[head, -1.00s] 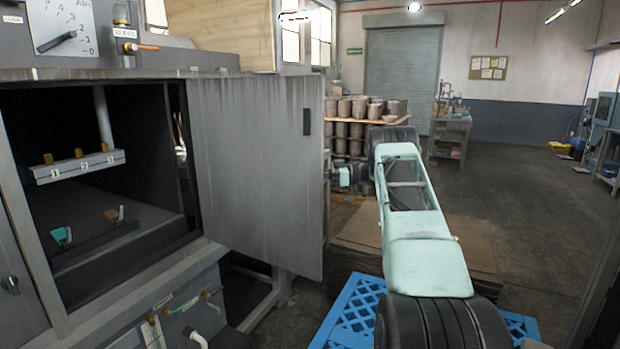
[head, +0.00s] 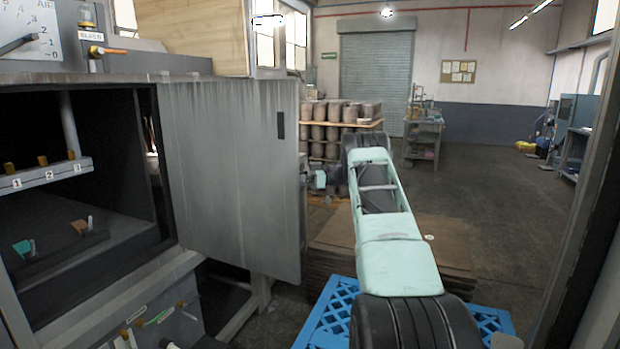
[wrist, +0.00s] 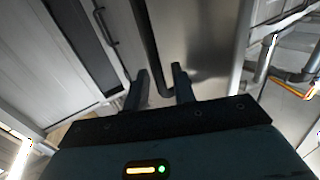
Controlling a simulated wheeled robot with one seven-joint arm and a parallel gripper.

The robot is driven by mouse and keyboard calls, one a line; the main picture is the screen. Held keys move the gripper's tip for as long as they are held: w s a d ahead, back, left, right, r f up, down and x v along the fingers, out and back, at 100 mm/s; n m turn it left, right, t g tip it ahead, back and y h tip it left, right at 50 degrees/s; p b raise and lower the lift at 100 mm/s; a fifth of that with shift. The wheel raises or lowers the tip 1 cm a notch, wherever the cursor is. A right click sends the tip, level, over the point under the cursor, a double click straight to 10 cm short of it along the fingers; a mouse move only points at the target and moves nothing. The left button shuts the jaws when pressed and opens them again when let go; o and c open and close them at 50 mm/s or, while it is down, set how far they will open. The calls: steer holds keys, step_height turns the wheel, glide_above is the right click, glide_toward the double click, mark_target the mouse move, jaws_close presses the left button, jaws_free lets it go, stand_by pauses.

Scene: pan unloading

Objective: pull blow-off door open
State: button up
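The blow-off door (head: 230,170) is a grey, streaked metal panel that stands swung out from the cabinet (head: 110,78), whose dark inside shows at the left. My arm reaches past the door's outer edge. My gripper (head: 318,180) is small and partly hidden beside that edge in the head view. In the wrist view, my gripper (wrist: 163,82) has its two fingers apart, with a gap between them. A dark bar handle (wrist: 149,45) on the shiny door face (wrist: 195,35) runs down to between or just behind the fingertips. I cannot tell whether they touch it.
Inside the cabinet is a numbered bar (head: 45,176) with brass fittings. A blue pallet (head: 325,315) and stacked brown sheets (head: 450,240) lie on the floor below my arm. A rack of pots (head: 335,112) stands behind. The floor at the right is open.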

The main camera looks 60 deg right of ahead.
steer(key=b+v, duration=0.3)
steer(key=v, duration=1.3)
steer(key=shift+s+b, duration=0.3)
steer(key=shift+s, duration=0.05)
steer(key=shift+d, duration=0.15)
